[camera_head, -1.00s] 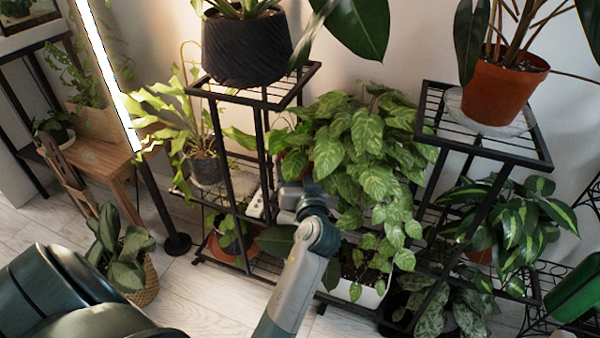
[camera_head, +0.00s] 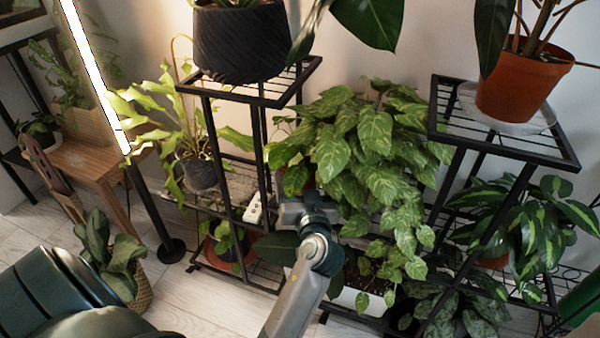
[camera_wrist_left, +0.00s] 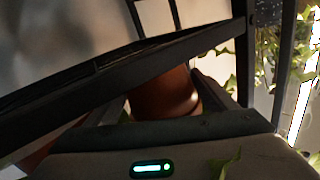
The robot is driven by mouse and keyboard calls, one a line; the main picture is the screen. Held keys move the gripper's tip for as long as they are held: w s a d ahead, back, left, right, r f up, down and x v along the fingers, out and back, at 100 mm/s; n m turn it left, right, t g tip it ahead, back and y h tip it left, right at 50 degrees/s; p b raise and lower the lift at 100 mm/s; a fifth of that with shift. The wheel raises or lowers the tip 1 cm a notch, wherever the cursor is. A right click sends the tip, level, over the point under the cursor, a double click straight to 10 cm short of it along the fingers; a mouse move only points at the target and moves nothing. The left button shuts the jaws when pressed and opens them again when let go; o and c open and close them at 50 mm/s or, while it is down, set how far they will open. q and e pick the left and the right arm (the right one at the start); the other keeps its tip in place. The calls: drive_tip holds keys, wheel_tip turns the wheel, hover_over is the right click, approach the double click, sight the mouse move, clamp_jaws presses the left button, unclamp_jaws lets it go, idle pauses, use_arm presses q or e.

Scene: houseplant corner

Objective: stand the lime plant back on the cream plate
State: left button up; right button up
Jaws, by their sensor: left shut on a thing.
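My left gripper (camera_head: 303,203) reaches in from below, between the two plant stands, its fingers hidden by leaves. The left wrist view shows it shut on a terracotta pot (camera_wrist_left: 165,95). The leaves of that pot are out of that view. In the head view, a bushy plant with light-green patterned leaves (camera_head: 365,140) hangs just beyond and right of the gripper, its pot mostly hidden. I cannot tell for certain that it is the lime plant. I cannot make out an empty cream plate. A pale saucer (camera_head: 545,117) lies under another terracotta pot on the right stand. My right gripper is not in view.
The left black stand (camera_head: 262,150) carries a dark ribbed pot (camera_head: 240,45) above and a fern in a grey pot (camera_head: 199,174) below. Black bars (camera_wrist_left: 130,80) cross near the held pot. Floor shows at lower left.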

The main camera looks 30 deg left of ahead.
use_arm(q)
drive_tip(key=shift+s+d+r, duration=0.1)
drive_tip(key=shift+d+r, duration=0.05)
drive_tip(key=o, duration=1.2)
drive_tip(key=shift+o, duration=0.8)
